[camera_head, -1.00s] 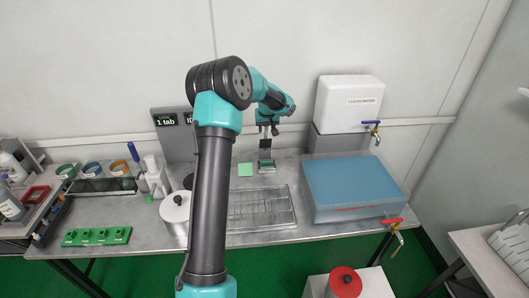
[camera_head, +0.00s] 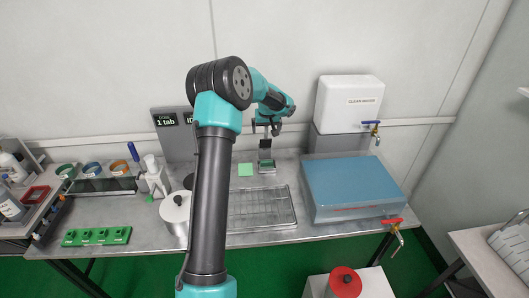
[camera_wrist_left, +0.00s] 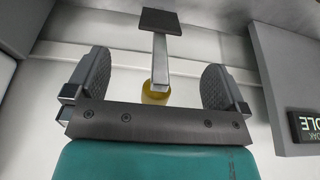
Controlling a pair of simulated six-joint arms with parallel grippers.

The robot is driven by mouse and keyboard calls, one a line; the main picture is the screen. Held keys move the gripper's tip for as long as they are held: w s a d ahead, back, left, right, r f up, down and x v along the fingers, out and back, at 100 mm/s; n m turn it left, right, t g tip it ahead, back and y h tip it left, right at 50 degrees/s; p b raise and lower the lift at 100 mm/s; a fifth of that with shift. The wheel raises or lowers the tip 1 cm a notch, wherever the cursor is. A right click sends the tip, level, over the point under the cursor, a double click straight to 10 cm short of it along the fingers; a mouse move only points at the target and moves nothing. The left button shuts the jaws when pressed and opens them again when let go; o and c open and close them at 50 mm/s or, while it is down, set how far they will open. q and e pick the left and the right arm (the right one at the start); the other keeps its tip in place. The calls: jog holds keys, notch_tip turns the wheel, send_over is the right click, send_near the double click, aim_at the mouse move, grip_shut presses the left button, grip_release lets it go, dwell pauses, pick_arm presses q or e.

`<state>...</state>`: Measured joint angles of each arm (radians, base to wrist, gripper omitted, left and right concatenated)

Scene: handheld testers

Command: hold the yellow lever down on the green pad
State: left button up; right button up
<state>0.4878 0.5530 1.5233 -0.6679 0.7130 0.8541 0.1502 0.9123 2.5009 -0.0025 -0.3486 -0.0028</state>
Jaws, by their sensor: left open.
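My left gripper (camera_head: 267,132) is open and empty at the back of the bench, above a small device with a dark block (camera_head: 265,143) on a pale post. In the left wrist view its two fingers (camera_wrist_left: 155,82) stand wide apart. A yellow rounded piece (camera_wrist_left: 155,94), probably the lever, shows between them, partly hidden by the gripper's palm. A grey bar with a dark square plate (camera_wrist_left: 160,20) extends beyond it. A green surface (camera_head: 266,165) lies at the device's foot. A pale green square (camera_head: 245,169) lies just left of it; I cannot tell which is the pad.
A blue translucent tank (camera_head: 352,188) stands to the right, below a white water container (camera_head: 348,103). A wire rack tray (camera_head: 262,209) lies in front. A white round pot (camera_head: 175,212) and a green block (camera_head: 97,236) are to the left.

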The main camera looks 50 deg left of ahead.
pick_arm(q)
jog(key=shift+r, duration=0.1)
jog(key=shift+r, duration=3.4)
